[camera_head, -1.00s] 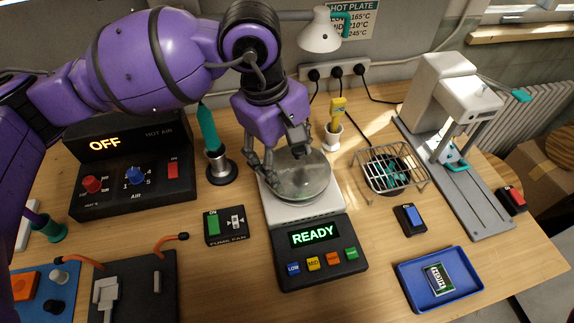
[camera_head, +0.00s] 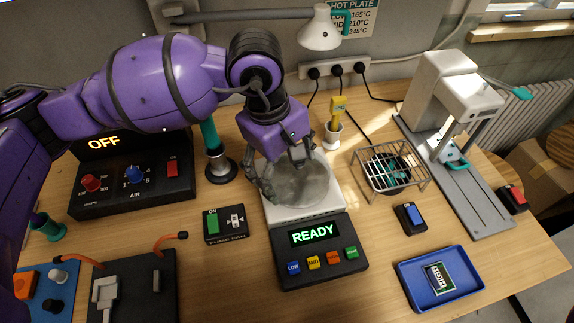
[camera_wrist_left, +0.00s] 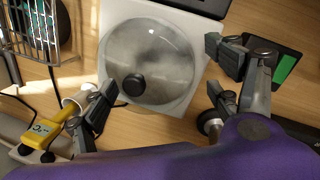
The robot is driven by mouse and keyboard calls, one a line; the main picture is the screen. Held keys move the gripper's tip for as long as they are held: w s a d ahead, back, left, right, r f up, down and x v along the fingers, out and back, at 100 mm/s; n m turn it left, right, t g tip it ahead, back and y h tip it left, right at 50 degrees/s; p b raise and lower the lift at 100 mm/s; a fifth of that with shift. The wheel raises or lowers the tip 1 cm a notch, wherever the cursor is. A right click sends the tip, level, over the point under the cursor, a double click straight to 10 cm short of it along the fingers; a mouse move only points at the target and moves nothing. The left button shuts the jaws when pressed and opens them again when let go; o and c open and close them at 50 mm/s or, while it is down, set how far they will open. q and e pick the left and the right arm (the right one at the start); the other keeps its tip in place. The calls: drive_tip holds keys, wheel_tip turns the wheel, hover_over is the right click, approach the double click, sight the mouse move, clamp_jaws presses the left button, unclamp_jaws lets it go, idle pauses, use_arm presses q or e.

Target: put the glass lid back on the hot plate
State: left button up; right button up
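The round glass lid (camera_head: 304,188) with a black knob (camera_wrist_left: 134,84) appears to lie over the pale square top of the hot plate (camera_head: 323,236), whose display reads READY. The lid (camera_wrist_left: 150,48) looks roughly centred on that top in the left wrist view. My left gripper (camera_head: 286,182) is just above the lid, its fingers spread. In the left wrist view the gripper (camera_wrist_left: 160,84) is open, with the knob between the finger sides, nearer the left finger and apart from it. In the head view the gripper hides the knob. My right gripper is not in view.
A wire basket (camera_head: 388,168) stands right of the hot plate, and a white cup with a yellow tool (camera_head: 335,125) behind it. A teal-handled iron in a stand (camera_head: 218,165) and the fume fan switch (camera_head: 226,224) are left. A blue tray (camera_head: 412,296) is front right.

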use_arm(q)
wheel_tip(320, 180, up, 12)
drive_tip(key=a, duration=0.2)
drive_tip(key=shift+s+r, duration=0.15)
drive_tip(key=shift+r, duration=0.05)
idle(0.3)
idle(0.4)
